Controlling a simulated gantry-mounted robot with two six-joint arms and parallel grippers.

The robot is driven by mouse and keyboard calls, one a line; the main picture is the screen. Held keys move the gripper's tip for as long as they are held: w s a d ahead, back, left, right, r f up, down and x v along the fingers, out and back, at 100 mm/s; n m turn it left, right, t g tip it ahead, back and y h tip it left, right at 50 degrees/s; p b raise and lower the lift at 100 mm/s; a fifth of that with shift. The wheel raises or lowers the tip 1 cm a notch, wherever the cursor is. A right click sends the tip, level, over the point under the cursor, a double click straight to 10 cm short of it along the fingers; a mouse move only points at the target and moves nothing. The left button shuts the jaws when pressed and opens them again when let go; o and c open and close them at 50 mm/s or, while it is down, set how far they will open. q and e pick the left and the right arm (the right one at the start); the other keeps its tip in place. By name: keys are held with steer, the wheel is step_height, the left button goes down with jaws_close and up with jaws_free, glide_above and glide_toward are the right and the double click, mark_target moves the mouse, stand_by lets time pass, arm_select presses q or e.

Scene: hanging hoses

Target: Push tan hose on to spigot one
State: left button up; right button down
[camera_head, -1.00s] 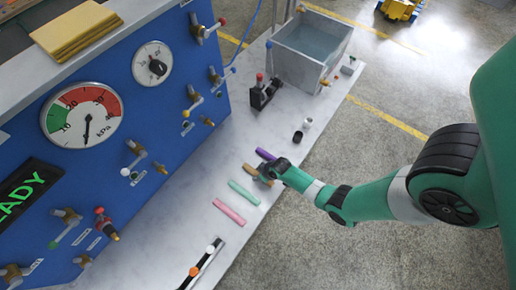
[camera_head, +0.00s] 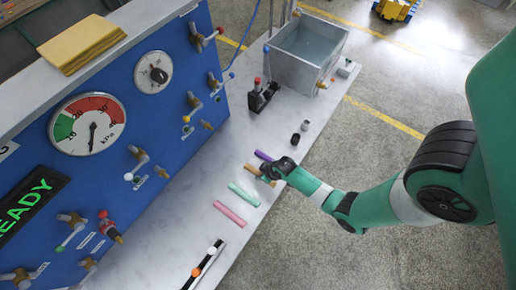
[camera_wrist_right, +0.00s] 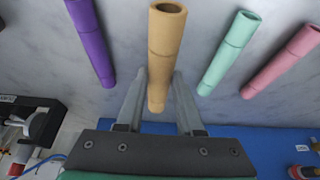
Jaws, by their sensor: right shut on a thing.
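The tan hose (camera_head: 253,170) is a short tan tube on the pale bench, between the purple and mint hoses. In the right wrist view the tan hose (camera_wrist_right: 166,38) stands between the fingers, its open end pointing away from the gripper. My right gripper (camera_head: 268,175) is shut on it; in the wrist view the fingers (camera_wrist_right: 160,84) lie along either side. Several brass spigots, such as one (camera_head: 138,153) in mid-panel, stick out of the blue panel (camera_head: 160,110), apart from the hose. I cannot read which is spigot one. My left gripper is not in view.
A purple hose (camera_head: 264,156), a mint hose (camera_head: 244,193) and a pink hose (camera_head: 229,213) lie close by. A metal water tank (camera_head: 305,55), a black clamp stand (camera_head: 262,95) and small dark caps (camera_head: 305,125) stand further back. The bench between hoses and panel is clear.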

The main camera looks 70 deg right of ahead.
steer(key=s+r+p, duration=0.1)
steer(key=s+a+r+p, duration=0.1)
steer(key=s+r, duration=0.1)
steer(key=s+r+p, duration=0.1)
steer(key=r, duration=0.1)
steer(key=shift+s+a+r, duration=0.1)
steer(key=shift+s+a, duration=0.25)
arm_select(q)
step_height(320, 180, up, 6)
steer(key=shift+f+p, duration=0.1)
steer(key=shift+p, duration=0.5)
arm_select(e)
steer(key=s+a+r, duration=0.2)
steer(key=s, duration=0.5)
steer(key=shift+a+r, duration=0.2)
steer(key=shift+r, duration=0.1)
